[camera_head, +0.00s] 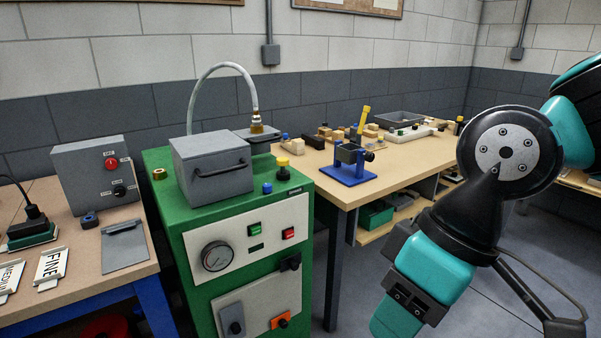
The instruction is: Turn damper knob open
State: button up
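The frame does not clearly show which control is the damper knob. A black knob (291,262) sits on the front panel of the green machine (168,215), right of the round gauge. Another black knob (118,190) is on a grey control box (92,172) on the left bench, below a red button. Their markings are too small to read. My arm is at the right side of the view, well apart from both knobs. I cannot make out my gripper's fingers.
A grey lidded box (212,168) with a hose stands on the green machine. Red (288,234) and green (254,229) buttons are on its panel. The right workbench (420,158) holds a blue-based fixture (348,174) and wooden blocks. Open floor lies between machine and arm.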

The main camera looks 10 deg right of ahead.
aim_at(267, 188)
jog(key=z, duration=0.3)
jog(key=i, duration=1.55)
jog(key=u, duration=0.55)
